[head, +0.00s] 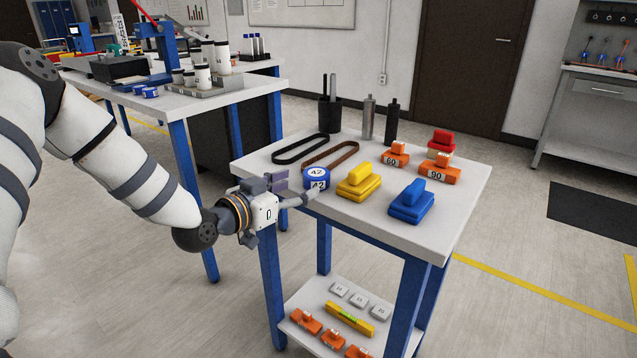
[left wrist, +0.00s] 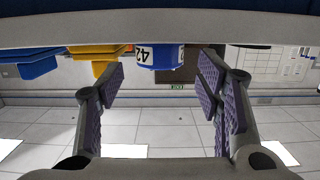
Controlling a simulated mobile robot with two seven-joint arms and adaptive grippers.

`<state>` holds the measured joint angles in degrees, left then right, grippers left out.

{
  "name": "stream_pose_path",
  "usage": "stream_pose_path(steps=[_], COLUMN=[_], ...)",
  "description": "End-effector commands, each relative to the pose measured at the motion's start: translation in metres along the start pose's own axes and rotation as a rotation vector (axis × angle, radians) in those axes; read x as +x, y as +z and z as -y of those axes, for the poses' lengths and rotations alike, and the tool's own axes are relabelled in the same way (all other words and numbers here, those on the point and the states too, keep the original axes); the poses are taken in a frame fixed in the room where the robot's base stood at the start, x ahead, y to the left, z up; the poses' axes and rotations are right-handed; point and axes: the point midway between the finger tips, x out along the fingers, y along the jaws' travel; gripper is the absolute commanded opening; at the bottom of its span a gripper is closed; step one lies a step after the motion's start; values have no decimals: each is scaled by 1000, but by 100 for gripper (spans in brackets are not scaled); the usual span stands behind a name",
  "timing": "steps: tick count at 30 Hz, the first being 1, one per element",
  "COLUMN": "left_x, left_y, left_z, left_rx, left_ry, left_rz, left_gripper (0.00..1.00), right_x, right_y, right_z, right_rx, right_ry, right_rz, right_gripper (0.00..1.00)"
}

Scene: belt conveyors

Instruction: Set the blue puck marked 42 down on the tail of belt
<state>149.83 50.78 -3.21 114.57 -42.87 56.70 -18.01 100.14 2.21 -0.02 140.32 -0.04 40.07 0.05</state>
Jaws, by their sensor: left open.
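My right gripper is not in view.
A yellow block (head: 359,186), a blue block (head: 411,204), orange blocks marked 60 (head: 395,159) and 90 (head: 432,174) and a red block (head: 441,141) stand right of the puck. A dark cup and bottles stand behind. A second bench (head: 255,83) is at the back left.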

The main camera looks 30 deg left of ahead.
Motion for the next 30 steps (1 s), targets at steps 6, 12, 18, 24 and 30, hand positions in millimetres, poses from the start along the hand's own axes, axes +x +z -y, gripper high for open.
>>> stream_pose_path(steps=[6,12,18,24,30], left_x=[40,53,52,52,52], left_y=[0,-5,-7,-7,-9], left_z=[1,0,0,0,0], left_rx=[1,-1,-1,-1,-1], left_ry=[-1,0,0,-1,0], left_rz=[4,-1,-3,-4,-5], left_gripper=[59,59,41,15,15], right_x=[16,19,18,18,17], right_y=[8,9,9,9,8], right_z=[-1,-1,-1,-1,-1], right_rx=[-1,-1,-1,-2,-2], right_ry=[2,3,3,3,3], right_rz=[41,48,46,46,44], right_gripper=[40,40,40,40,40])
